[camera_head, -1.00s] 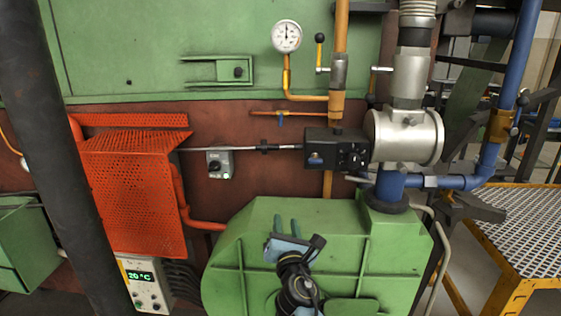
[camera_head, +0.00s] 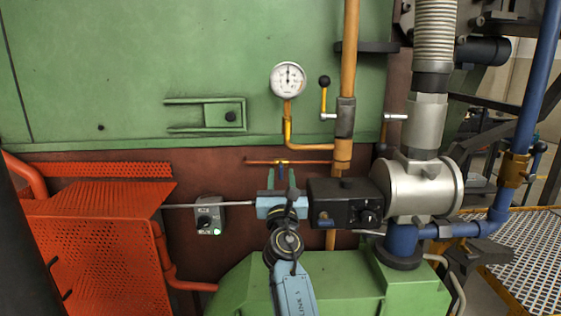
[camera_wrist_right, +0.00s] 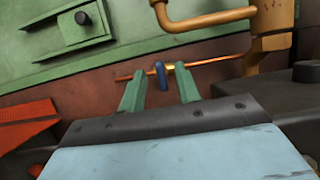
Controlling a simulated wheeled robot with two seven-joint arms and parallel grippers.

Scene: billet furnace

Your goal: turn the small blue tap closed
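The small blue tap (camera_head: 281,171) sits on a thin copper pipe with a brass fitting, on the red-brown wall below the gauge. I cannot tell whether the fingertips reach past the handle in depth. My left gripper is not in view.
A black control box (camera_head: 345,204) is close on the right of my right gripper. A green housing (camera_head: 345,283) is below.

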